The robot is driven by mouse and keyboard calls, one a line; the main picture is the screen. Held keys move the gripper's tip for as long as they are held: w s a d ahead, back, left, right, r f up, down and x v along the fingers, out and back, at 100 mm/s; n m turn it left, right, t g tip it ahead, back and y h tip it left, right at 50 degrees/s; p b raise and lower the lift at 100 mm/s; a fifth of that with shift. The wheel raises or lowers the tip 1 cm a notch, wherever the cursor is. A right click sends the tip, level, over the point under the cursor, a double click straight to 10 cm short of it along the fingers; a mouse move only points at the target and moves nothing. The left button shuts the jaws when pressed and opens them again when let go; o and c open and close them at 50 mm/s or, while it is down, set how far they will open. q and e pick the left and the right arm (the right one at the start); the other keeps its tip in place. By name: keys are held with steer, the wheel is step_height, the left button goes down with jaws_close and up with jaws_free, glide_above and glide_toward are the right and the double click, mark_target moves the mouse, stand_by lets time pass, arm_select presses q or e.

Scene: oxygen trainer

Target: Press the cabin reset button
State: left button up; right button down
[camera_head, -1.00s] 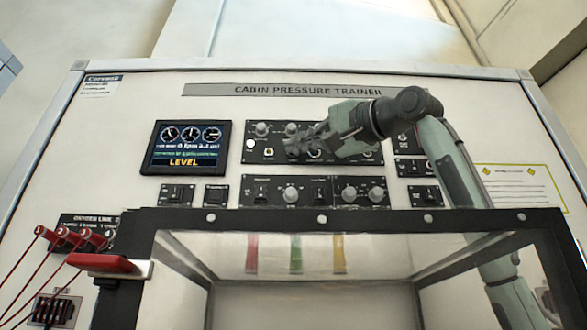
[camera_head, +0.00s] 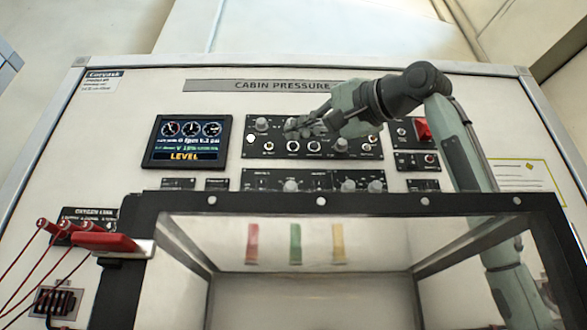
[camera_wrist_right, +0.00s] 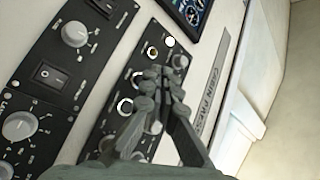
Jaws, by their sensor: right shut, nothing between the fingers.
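The cabin pressure trainer's upper control panel (camera_head: 262,153) carries knobs and a row of small round buttons. A white round button (camera_head: 250,139) is at its left end, with an amber-ringed button (camera_head: 268,146) beside it. Two white-ringed buttons (camera_head: 292,146) (camera_head: 314,146) follow to the right. The labels are too small to read, so I cannot tell which is cabin reset. My right gripper (camera_head: 290,129) is shut and empty, in front of the panel's upper knobs. In the right wrist view its fingertips (camera_wrist_right: 161,73) overlap the panel near the amber-ringed button (camera_wrist_right: 152,53); contact cannot be told.
A dark-framed clear case (camera_head: 360,203) stands in front and covers the lower switch row. A screen (camera_head: 187,141) reading LEVEL is left of the panel. A red guarded switch (camera_head: 423,129) is to the right. A red handle (camera_head: 105,242) and red cables are at lower left.

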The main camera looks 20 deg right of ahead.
steer(key=s, duration=0.3)
steer(key=shift+s+a+b, duration=0.1)
steer(key=shift+a+b, duration=0.15)
steer(key=shift+b, duration=0.1)
steer(key=shift+r, duration=0.1)
stand_by(0.7)
